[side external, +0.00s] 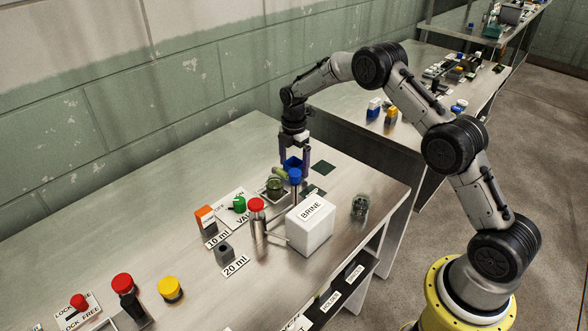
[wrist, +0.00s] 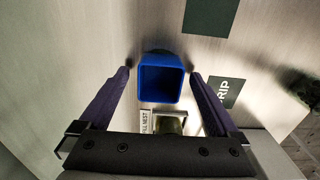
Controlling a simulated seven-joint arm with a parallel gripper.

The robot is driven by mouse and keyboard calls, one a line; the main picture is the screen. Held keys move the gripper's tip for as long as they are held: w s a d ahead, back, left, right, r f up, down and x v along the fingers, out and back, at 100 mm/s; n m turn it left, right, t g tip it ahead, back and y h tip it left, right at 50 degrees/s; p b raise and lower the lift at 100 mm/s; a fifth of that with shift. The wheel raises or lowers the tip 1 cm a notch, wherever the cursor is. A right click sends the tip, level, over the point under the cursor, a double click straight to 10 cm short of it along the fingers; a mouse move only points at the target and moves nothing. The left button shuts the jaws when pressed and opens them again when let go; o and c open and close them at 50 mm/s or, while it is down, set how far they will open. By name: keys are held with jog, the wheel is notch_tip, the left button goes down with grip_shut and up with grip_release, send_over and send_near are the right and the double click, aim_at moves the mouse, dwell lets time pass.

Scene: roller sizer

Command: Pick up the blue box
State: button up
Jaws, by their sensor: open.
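The blue box (wrist: 160,80) is open at the top and looks empty in the wrist view. It stands between the two fingers of my gripper (wrist: 160,74), with a gap on each side. In the side external view the blue box (side external: 292,162) shows between the fingers of my gripper (side external: 294,168), which point down over the steel table. The jaws are open and hold nothing. The lower part of the box is partly hidden behind a blue-topped post (side external: 295,177). I cannot tell the exact height of the fingertips beside it.
A green glass jar (side external: 274,187) in a metal nest stands close to the box. Dark green pads (side external: 325,168) lie behind. The table's back left is clear.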

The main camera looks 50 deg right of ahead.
jog(key=c, duration=1.4)
jog(key=shift+c, duration=0.2)
